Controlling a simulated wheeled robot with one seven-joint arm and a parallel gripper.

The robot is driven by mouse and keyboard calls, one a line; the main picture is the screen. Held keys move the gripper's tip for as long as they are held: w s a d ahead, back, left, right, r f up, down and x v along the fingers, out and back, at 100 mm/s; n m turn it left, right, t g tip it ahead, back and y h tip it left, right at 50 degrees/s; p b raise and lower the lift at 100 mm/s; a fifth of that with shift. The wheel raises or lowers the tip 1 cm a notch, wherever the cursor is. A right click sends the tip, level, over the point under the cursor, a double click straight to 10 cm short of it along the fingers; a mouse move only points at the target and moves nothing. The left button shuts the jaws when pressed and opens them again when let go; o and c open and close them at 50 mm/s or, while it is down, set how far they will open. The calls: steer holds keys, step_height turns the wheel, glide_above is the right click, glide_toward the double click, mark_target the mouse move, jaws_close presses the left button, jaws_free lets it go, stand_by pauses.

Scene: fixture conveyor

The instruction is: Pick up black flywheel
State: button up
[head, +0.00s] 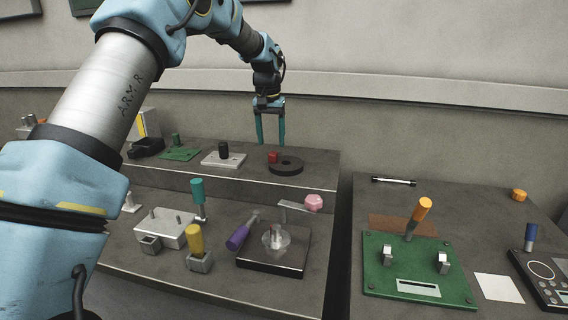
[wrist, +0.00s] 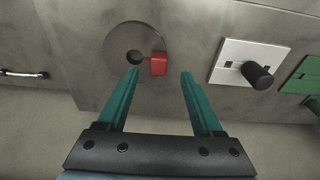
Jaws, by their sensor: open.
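The black flywheel, a flat dark disc (head: 287,167) with a centre hole and a red block (head: 273,157) at its edge, lies on the raised back shelf in the head view. In the wrist view the disc (wrist: 123,44) looks grey and the red block (wrist: 158,63) sits on its right side. My gripper (head: 270,143) points down above the shelf, behind the disc in the head view. Its teal fingers are apart with nothing between them. In the wrist view my gripper (wrist: 160,72) has its left fingertip near the disc's hole and its right fingertip clear of the red block.
A white plate with a black knob (head: 223,153) and a green plate (head: 181,153) stand left of the disc. The lower bench holds a metal block (head: 165,229), a purple-handled tool (head: 239,237) and a dark tray (head: 262,266). A green fixture (head: 415,270) is on the right bench.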

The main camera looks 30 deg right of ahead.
mark_target(273, 153)
steer(key=shift+w+d+f+p, duration=0.15)
steer(key=shift+f+p, duration=0.3)
steer(key=shift+f, duration=0.45)
steer(key=shift+w+d+f+p, duration=0.15)
steer(key=shift+f+p, duration=0.25)
steer(key=shift+f, duration=0.55)
steer(key=shift+d+f+p, duration=0.15)
steer(key=shift+f+p, duration=0.3)
steer(key=shift+f, duration=0.45)
jaws_close()
steer(key=shift+r, duration=0.1)
